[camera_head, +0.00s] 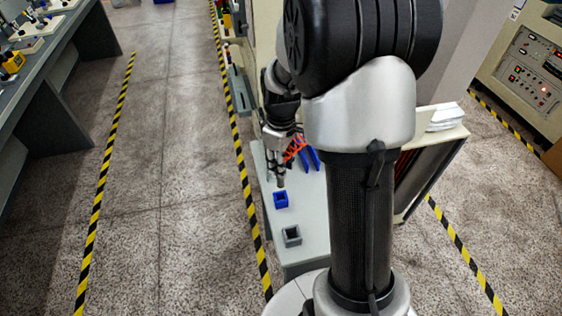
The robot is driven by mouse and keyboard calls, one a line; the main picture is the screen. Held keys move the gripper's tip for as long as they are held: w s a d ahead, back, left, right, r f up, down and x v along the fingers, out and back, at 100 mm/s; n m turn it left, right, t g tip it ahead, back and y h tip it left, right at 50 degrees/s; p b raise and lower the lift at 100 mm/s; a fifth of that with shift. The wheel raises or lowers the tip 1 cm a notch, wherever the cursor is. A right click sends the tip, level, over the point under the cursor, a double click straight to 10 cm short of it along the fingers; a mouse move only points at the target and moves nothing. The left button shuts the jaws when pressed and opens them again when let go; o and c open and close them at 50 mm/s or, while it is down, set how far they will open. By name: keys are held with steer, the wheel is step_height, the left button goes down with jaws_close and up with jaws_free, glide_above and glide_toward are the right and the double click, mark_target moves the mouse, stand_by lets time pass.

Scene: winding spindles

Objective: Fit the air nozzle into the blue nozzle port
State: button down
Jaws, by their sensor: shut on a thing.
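My gripper (279,170) is small in the head view, above the pale bench top and pointing down. It is shut on the air nozzle (281,182), a short grey piece that sticks out below the fingertips. The blue nozzle port (281,200) is a square blue block with a dark opening, on the bench just below the nozzle in the picture. The nozzle's lower end appears above the port and slightly behind it. The exact gap between them is hard to tell at this size.
A grey square port (292,237) stands nearer on the same bench top (309,217). Blue parts (312,159) and an orange coiled hose (294,148) are right of my gripper. A cabinet with white items (446,117) stands to the right. The floor aisle (180,190) at left is clear.

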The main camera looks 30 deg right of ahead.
mark_target(281, 184)
steer(key=shift+f+b, duration=1.4)
steer(key=shift+f, duration=0.95)
steer(key=shift+f+b, duration=1.55)
steer(key=shift+f, duration=0.95)
steer(key=c, duration=1.3)
jaws_free()
steer(key=shift+r, duration=0.1)
step_height(281, 184, up, 12)
steer(key=shift+f, duration=0.1)
